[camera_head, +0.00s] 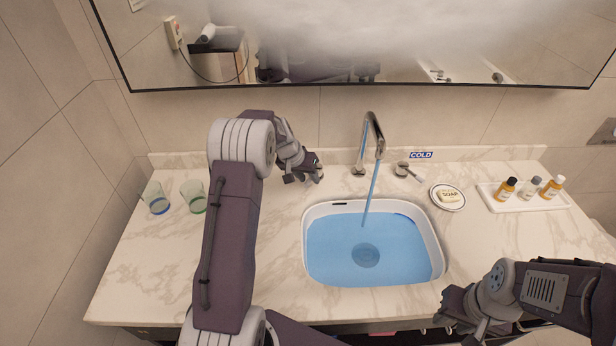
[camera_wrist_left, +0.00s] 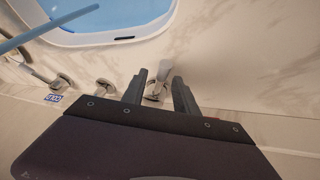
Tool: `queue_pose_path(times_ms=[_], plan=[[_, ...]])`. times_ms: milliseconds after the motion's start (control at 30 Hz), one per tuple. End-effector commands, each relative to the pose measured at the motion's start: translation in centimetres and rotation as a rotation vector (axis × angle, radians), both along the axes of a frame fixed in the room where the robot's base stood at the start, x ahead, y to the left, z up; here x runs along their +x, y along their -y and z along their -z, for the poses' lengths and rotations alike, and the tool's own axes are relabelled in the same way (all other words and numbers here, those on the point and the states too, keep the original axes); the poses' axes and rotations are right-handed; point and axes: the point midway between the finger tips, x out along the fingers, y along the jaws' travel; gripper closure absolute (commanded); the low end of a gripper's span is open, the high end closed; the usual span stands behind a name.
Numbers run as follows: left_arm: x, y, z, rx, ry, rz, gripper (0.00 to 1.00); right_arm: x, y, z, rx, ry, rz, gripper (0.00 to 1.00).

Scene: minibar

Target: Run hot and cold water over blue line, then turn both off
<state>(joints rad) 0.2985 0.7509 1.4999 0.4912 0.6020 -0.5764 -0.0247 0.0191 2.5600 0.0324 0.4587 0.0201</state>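The sink basin (camera_head: 436,236) holds blue water (camera_head: 335,250); I cannot make out a separate blue line. A stream (camera_head: 371,190) runs from the chrome faucet (camera_head: 374,130) into it. The cold handle (camera_head: 403,170) is right of the faucet, near the "COLD" label (camera_head: 421,155). My left gripper (camera_head: 313,174) is left of the faucet. In the left wrist view its fingers (camera_wrist_left: 160,76) are apart, with the other chrome handle (camera_wrist_left: 158,88) between them; contact is unclear. My right gripper (camera_head: 452,308) is at the counter's front edge, its fingers unclear.
Two glasses (camera_head: 193,195) stand at the left. A soap dish (camera_head: 448,197) and a white tray (camera_head: 490,204) with small bottles (camera_head: 530,188) are at the right. A mirror (camera_head: 330,40) hangs above. The counter between glasses and basin is mostly clear, crossed by my left arm.

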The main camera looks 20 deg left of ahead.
Motion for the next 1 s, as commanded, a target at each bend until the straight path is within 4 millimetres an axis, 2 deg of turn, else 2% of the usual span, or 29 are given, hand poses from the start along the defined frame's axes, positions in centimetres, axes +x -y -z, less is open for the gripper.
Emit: queue_pose_path(times_ms=[133, 167, 267, 300, 1000], plan=[[0.01, 0.0, -0.02, 0.0, 0.0, 0.0, 0.65, 0.0, 0.0, 0.0, 0.0, 0.0, 0.0, 0.64], [0.01, -0.01, -0.03, 0.0, 0.0, 0.0, 0.68, 0.0, 0.0, 0.0, 0.0, 0.0, 0.0, 0.64], [0.0, -0.01, -0.03, 0.0, 0.0, 0.0, 0.95, 0.0, 0.0, 0.0, 0.0, 0.0, 0.0, 0.64], [0.0, -0.01, -0.03, 0.0, 0.0, 0.0, 1.0, 0.0, 0.0, 0.0, 0.0, 0.0, 0.0, 0.64], [0.0, -0.01, -0.1, 0.0, 0.001, 0.0, 1.0, 0.0, 0.0, -0.01, 0.0, 0.0, 0.0, 0.64]])
